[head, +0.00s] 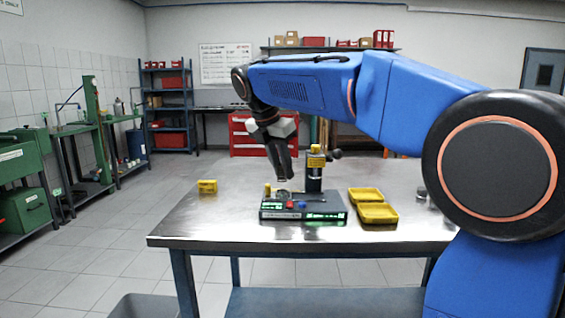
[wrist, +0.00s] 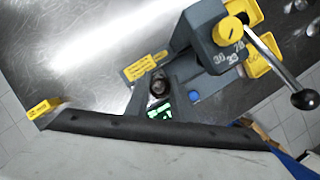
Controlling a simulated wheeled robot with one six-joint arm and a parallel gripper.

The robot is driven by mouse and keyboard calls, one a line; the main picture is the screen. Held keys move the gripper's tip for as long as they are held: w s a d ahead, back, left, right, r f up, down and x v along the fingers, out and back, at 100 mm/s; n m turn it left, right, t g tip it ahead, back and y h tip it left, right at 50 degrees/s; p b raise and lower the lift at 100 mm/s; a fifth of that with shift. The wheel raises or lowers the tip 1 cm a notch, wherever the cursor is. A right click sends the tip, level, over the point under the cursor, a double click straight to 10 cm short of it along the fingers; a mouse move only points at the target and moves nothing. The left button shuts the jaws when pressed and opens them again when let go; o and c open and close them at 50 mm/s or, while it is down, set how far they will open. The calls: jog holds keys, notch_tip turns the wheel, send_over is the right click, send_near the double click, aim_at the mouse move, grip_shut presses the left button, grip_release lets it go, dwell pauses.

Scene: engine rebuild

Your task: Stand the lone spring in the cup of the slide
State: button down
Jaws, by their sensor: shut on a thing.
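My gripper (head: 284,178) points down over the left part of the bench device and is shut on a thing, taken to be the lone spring. The spring is too small and too hidden to make out between the fingers. The device's base (head: 325,214) carries a green display with a red and a blue button. In the wrist view a dark round part (wrist: 158,86), perhaps the cup of the slide, sits beside the display. I cannot tell whether the spring touches it. The near part of my gripper fills the bottom of that view.
A dark column with a yellow cap (head: 316,160) rises right of my gripper. Its lever ends in a black ball knob (wrist: 304,99). Yellow trays (head: 377,213) lie to the right, and a small yellow block (head: 207,186) stands left. The steel tabletop (head: 195,222) is clear at front left.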

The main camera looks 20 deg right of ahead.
aim_at(282, 180)
jog(key=shift+f, duration=1.85)
jog(key=shift+f, duration=0.1)
jog(key=c, duration=1.4)
grip_release()
jog(key=shift+c, duration=0.2)
jog(key=v, duration=1.7)
jog(key=shift+a, duration=0.25)
jog(key=shift+s, duration=0.25)
